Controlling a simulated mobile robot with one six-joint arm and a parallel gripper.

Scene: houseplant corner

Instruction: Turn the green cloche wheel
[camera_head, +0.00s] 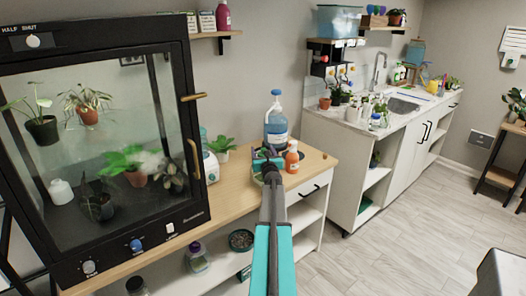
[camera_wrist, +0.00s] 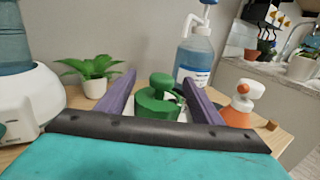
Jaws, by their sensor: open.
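In the wrist view a green round piece with a raised knob on top (camera_wrist: 158,100), which looks like the green cloche wheel, stands on the wooden counter. My gripper (camera_wrist: 158,78) is open, with one purple finger to its left and one to its right. I cannot tell whether either finger touches it. My gripper's dark front edge hides its lower part. In the head view my gripper (camera_head: 268,154) is over the counter and largely hides the green piece.
A potted plant (camera_wrist: 92,72) and a white appliance (camera_wrist: 30,95) are on the left. A glass-fronted cabinet (camera_head: 190,215) fills the head view's left.

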